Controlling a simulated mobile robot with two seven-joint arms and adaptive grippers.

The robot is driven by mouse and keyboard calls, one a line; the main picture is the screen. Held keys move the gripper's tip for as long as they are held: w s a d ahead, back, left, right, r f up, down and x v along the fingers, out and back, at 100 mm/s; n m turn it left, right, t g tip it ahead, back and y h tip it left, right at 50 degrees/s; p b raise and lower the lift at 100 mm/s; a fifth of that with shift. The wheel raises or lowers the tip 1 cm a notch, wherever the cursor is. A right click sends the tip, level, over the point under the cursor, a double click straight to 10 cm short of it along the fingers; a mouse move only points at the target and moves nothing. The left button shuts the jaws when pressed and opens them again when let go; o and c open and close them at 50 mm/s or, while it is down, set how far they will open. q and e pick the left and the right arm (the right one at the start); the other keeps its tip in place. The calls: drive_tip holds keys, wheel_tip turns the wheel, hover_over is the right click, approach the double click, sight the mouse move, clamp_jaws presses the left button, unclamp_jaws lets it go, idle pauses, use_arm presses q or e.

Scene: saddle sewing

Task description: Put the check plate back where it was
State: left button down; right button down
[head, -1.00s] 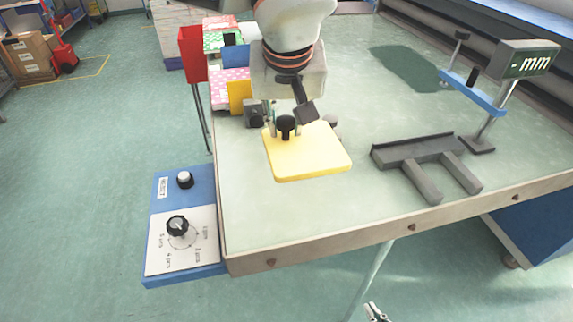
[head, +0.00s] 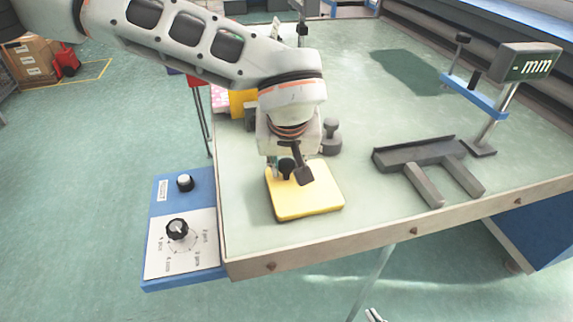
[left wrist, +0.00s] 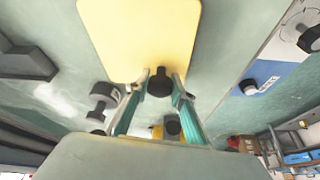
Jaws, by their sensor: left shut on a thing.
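The check plate is a yellow square plate (head: 308,198) with a black knob (head: 286,168), over the near left part of the table. My left gripper (head: 284,170) comes down from above, shut on that knob. In the left wrist view the knob (left wrist: 160,82) sits between the two fingers (left wrist: 160,90), with the yellow plate (left wrist: 140,35) beyond. The plate looks roughly level; I cannot tell whether it touches the table. Only the tip of my right gripper (head: 374,315) shows at the bottom edge, below the table front.
A grey forked fixture (head: 425,165) and a stand with an "mm" display (head: 530,65) are to the right. A grey knobbed weight (head: 330,138) stands just behind the plate. A control box with dials (head: 182,232) is at the left table edge. Mid-table is clear.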

use_arm(q)
drive_tip(key=c, duration=1.7)
unclamp_jaws()
drive_tip(key=shift+f, duration=0.15)
drive_tip(key=shift+r, duration=0.35)
drive_tip(key=v, duration=1.1)
drive_tip(key=shift+s+r, duration=0.1)
drive_tip(key=shift+r, duration=0.2)
